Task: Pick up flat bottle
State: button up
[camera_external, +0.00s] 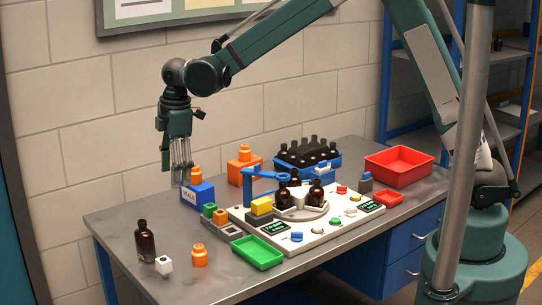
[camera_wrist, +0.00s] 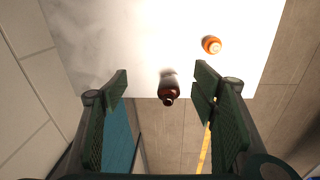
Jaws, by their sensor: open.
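A dark amber bottle (camera_external: 145,243) with a black cap stands upright near the table's front left edge. It also shows in the wrist view (camera_wrist: 169,90), low on the bright table top and between my fingers in the picture, apart from both. My gripper (camera_external: 181,178) is open and empty, pointing down well above the table, behind and to the right of the bottle. Both fingers show spread wide in the wrist view (camera_wrist: 162,76). I cannot tell from here whether the bottle's body is flat.
A small white block (camera_external: 164,266) and an orange container (camera_external: 199,256) stand right of the bottle. A blue labelled box (camera_external: 198,195), green tray (camera_external: 258,252), white fixture board (camera_external: 318,238) with bottles, blue bottle crate (camera_external: 322,168) and red bin (camera_external: 398,163) fill the rest.

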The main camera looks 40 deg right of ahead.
aim_at(142, 221)
jog(key=a+f+n, duration=0.1)
jog(key=a+f, duration=0.3)
jog(key=a+f+n, duration=0.1)
jog(key=a+f, duration=0.3)
jog(key=a+f+n+g, duration=0.1)
jog(key=a+f, duration=0.3)
jog(key=shift+s+f+n+h, duration=0.15)
jog(key=shift+s+n+h, duration=0.05)
jog(key=shift+n+h, duration=0.1)
jog(key=shift+f, duration=1.3)
jog(key=shift+a+f, duration=0.1)
jog(key=shift+f, duration=2.5)
jog(key=c, duration=1.1)
